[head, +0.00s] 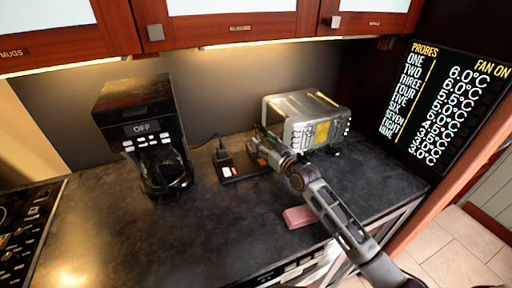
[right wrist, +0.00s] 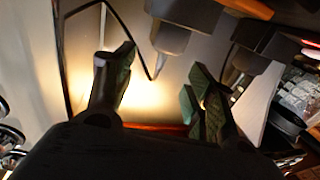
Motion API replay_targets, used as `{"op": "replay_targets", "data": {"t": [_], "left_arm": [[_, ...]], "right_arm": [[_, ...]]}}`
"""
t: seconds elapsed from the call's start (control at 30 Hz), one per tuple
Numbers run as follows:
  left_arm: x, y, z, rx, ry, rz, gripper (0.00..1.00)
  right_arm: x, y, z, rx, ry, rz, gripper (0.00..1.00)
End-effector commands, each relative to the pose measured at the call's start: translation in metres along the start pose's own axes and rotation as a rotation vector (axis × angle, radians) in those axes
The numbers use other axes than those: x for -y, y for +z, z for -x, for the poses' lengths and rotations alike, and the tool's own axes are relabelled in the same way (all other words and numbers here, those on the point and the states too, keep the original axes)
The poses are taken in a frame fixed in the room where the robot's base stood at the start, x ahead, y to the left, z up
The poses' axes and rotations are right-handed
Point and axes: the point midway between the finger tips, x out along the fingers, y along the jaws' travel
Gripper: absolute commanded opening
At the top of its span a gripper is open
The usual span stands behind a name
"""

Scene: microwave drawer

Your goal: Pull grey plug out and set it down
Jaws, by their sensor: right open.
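In the head view a black power strip (head: 232,176) lies on the dark counter, with a black plug (head: 223,157) standing at its left end. My right gripper (head: 258,148) is over its right end and hides what is plugged in there. In the right wrist view my right gripper (right wrist: 158,85) is open with nothing between its fingers. A dark grey plug-like body (right wrist: 172,35) with a tapered end shows beyond the gap between the fingertips. A second tapered plug (right wrist: 245,55) shows beyond the right finger. I cannot tell which is the grey plug. My left gripper is not in view.
A coffee maker (head: 145,135) stands to the left and a metal toaster (head: 305,118) right behind my right gripper. A pink block (head: 299,216) lies near the front edge. Cabinets hang above.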

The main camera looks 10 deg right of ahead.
Motion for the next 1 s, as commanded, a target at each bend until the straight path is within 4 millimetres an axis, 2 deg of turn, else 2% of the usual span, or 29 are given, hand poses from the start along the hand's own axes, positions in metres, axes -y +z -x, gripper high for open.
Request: {"op": "replay_targets", "data": {"t": [0.57,1.0], "left_arm": [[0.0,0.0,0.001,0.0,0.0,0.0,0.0],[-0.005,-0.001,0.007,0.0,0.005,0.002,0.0]], "right_arm": [[0.0,-0.001,-0.006,0.0,0.0,0.0,0.55],[0.0,-0.004,-0.038,0.0,0.0,0.0,0.55]]}}
